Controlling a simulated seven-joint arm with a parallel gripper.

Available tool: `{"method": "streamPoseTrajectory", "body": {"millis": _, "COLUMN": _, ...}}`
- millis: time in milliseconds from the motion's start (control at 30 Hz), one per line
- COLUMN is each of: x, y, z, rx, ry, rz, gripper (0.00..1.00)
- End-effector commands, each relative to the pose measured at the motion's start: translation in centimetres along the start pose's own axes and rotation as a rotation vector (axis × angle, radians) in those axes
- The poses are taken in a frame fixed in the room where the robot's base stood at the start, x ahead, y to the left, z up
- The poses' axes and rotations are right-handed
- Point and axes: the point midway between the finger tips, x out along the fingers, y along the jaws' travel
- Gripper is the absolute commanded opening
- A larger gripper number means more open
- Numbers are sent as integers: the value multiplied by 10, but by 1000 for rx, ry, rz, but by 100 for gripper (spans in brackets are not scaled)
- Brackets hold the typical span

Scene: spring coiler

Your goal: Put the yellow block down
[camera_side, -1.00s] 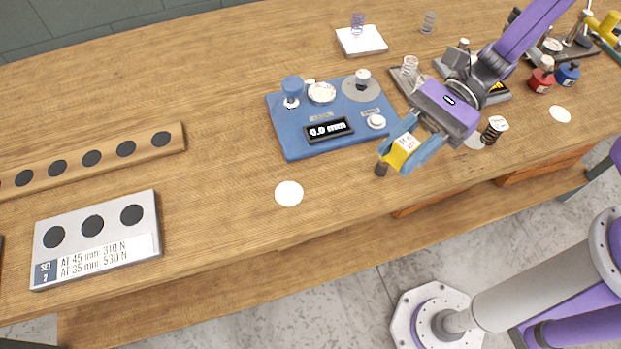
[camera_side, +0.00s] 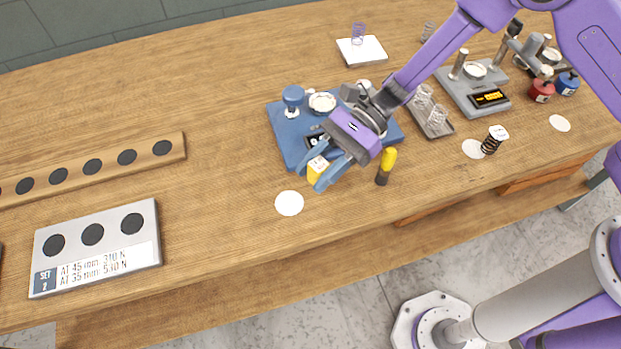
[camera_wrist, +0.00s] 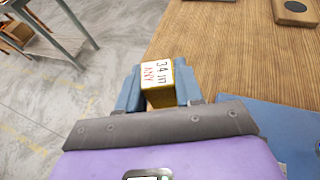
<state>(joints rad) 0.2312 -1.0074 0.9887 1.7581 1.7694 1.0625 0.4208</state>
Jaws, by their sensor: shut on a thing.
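My gripper (camera_side: 323,173) is shut on the yellow block (camera_side: 317,169), which has a white label on top. In the side view the block is held between the blue fingers near the front edge of the blue gauge base, just up and right of a white disc (camera_side: 289,203). Whether the block touches anything below is hard to tell. In the wrist view the block (camera_wrist: 158,84) sits between the fingers, its label reading "34" and "ANY" in part.
A grey SET 2 plate (camera_side: 98,246) and a wooden rack (camera_side: 110,162) lie left.

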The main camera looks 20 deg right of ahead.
Motion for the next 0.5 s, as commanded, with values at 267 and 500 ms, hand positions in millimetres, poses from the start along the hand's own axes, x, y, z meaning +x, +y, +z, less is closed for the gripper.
{"method": "streamPoseTrajectory", "body": {"millis": 267, "x": 12, "y": -11, "z": -12, "rx": 0, "ry": 0, "rz": 1, "gripper": 6}}
{"method": "streamPoseTrajectory", "body": {"millis": 500, "x": 23, "y": -13, "z": -37, "rx": 2, "ry": 0, "rz": 0, "gripper": 6}}
